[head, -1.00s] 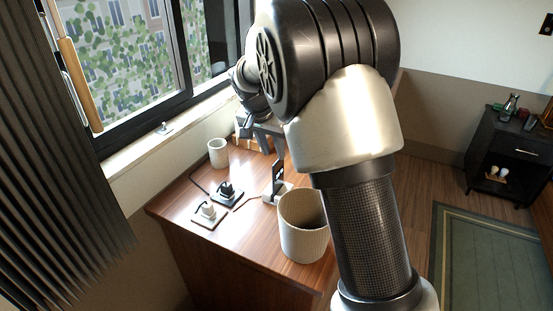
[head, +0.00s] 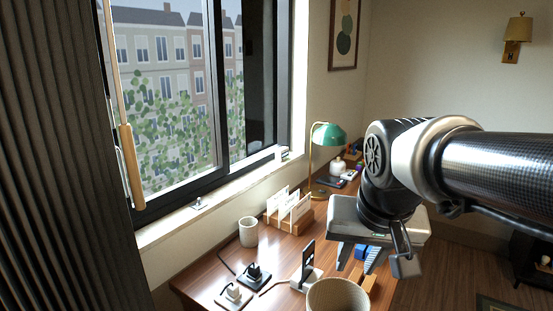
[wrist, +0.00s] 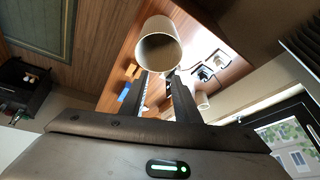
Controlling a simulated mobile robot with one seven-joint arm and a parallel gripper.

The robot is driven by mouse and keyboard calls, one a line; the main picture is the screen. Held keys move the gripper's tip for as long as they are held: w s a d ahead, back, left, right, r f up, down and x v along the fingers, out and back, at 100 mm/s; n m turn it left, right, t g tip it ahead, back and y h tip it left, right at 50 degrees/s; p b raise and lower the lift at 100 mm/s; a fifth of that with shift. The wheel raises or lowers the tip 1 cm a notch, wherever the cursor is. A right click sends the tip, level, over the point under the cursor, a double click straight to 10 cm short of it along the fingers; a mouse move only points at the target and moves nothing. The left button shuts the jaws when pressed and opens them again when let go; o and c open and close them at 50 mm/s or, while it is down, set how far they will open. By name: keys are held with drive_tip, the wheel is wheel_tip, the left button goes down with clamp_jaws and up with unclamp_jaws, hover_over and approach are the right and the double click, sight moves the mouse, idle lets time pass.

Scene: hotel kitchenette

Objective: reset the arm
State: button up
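My gripper (head: 376,268) hangs from the arm over the right part of the wooden desk in the head view. Its two fingers are apart with nothing held between them, so it is open. In the wrist view the gripper's dark fingers (wrist: 158,76) point toward the desk, with a gap between them. My arm reaches in from the right edge of the head view, with the forearm roughly level.
A bin (head: 338,296) stands near the desk's front; it also shows in the wrist view (wrist: 158,48). A white cup (head: 248,232), letter rack (head: 290,212), phone stand (head: 307,270), plugs (head: 256,274) and green lamp (head: 328,134) stand on the desk. The window (head: 180,100) is left.

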drive_tip(key=s+f+n, duration=0.2)
drive_tip(key=s, duration=0.6)
wheel_tip(320, 180, up, 17)
drive_tip(key=p, duration=1.7)
drive_tip(key=shift+s+d+r+t+p, duration=0.2)
drive_tip(key=shift+s+t+p, duration=0.1)
drive_tip(key=shift+s+p, duration=0.1)
